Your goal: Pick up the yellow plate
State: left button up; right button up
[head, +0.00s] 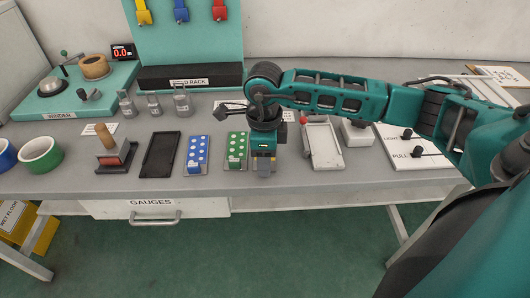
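I cannot make out a yellow plate in the head view. A blue plate with white dots (197,151) and a green plate with white dots (236,149) lie side by side on the workbench. My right gripper (263,171) points down just right of the green plate, and its wrist covers the bench there. Its fingertips are hidden, so I cannot tell whether it is open or holds anything. My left gripper is out of view.
A black tray (160,155) and a wooden-handled stamp (109,147) lie left of the plates. A pale tray (322,144) and a lever panel (412,148) are to the right. Metal weights (153,104) stand behind. A yellow tag (143,14) hangs on the rack.

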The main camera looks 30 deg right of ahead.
grip_shut()
jog(key=shift+r, duration=0.1)
dwell(0.4)
notch_tip(320, 180, up, 20)
dwell(0.5)
